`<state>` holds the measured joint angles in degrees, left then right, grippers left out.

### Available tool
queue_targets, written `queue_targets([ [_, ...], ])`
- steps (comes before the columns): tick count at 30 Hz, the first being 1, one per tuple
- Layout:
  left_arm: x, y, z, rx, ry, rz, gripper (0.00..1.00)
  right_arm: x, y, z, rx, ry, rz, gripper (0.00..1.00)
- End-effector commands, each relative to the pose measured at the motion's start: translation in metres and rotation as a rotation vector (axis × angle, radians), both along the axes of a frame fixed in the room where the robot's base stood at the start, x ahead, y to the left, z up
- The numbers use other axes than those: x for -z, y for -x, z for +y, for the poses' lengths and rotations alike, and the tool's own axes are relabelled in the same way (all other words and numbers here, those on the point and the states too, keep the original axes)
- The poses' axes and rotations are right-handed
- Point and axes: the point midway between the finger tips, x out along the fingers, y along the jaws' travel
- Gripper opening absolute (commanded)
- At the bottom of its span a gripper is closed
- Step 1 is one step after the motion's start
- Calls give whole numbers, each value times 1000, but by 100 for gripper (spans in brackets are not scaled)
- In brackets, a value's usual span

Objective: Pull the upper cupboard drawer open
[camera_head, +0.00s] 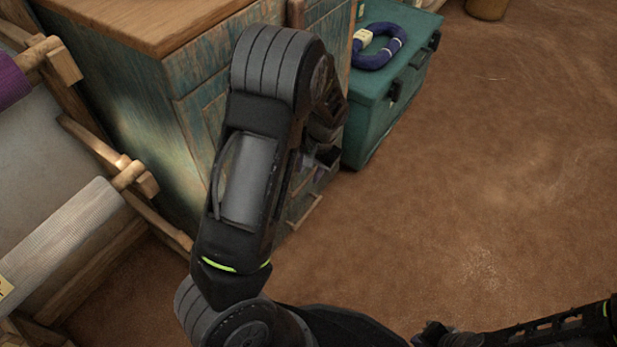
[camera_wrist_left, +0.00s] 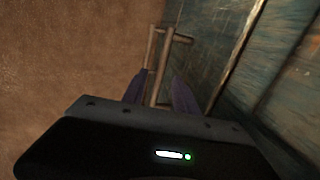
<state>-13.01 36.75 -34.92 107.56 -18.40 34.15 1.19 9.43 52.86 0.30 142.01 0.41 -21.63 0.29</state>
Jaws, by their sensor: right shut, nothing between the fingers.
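The cupboard (camera_head: 125,115) is weathered teal with a wooden top and stands at the upper left in the head view. My left arm hides much of its front, and the upper drawer cannot be made out clearly there. My left gripper (camera_head: 326,158) is at the cupboard's front, partly hidden by its own wrist. In the left wrist view its two dark fingers (camera_wrist_left: 161,88) are apart, with a wooden bar handle (camera_wrist_left: 152,52) showing between and beyond them, beside the teal front (camera_wrist_left: 215,45). Contact cannot be told. My right gripper (camera_head: 437,333) is shut and empty at the bottom edge.
A teal chest (camera_head: 385,105) with a blue looped bundle (camera_head: 379,46) on its lid stands just right of the cupboard. Loom beams and rolled cloth (camera_head: 65,230) fill the left side. The brown floor (camera_head: 500,170) on the right is clear.

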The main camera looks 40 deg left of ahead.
Motion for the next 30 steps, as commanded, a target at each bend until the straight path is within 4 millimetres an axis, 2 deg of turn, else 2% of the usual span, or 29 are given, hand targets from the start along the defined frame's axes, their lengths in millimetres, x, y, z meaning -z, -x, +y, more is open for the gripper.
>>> queue_targets([
  [1,10,0,2,-1,0,1,35,6,-1,0,1,0,-2,0],
  [5,21,0,4,0,0,0,35,11,-2,0,2,1,-5,0],
  [15,23,0,5,0,0,-1,34,11,-2,0,2,1,-5,0],
  [27,23,0,5,0,0,-1,1,11,-2,0,2,1,-5,0],
  [30,23,0,5,0,0,-1,0,11,-2,0,2,1,-5,0],
])
